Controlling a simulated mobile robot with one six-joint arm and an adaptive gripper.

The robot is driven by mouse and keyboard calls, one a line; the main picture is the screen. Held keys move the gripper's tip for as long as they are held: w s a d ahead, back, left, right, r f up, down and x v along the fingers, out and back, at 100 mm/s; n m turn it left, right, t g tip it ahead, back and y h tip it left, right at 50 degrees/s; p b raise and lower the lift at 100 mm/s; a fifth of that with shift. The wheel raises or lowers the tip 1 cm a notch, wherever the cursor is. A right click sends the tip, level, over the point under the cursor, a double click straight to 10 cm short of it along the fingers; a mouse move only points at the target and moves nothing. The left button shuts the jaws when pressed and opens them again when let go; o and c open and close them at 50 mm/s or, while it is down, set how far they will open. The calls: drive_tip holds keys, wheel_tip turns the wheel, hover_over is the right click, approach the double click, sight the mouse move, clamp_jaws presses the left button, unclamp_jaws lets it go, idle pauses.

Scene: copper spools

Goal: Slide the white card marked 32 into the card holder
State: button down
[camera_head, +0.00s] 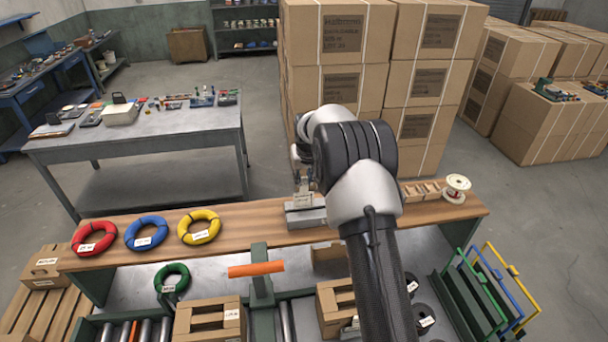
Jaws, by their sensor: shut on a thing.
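My gripper (302,186) points down over the wooden shelf, left of my arm's wrist. It is shut on a small pale card (304,200), whose marking is too small to read. The card is right at a grey block (303,219) that looks like the card holder and stands on the shelf. I cannot tell whether the card is in the holder's slot or just in front of or above it. My arm hides the area to the right of the block.
Red (94,238), blue (146,232) and yellow (199,227) coils lie on the shelf (255,222) to the left. Stacked cartons (335,45) rise behind.

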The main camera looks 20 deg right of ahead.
drive_tip(key=shift+w+f+b, duration=0.15)
drive_tip(key=shift+f+b, duration=0.15)
drive_tip(key=shift+f, duration=0.4)
drive_tip(key=c, duration=1.3)
unclamp_jaws()
drive_tip(key=shift+r, duration=0.1)
drive_tip(key=d+v, duration=0.1)
drive_tip(key=v, duration=1.1)
drive_tip(key=shift+a, duration=0.45)
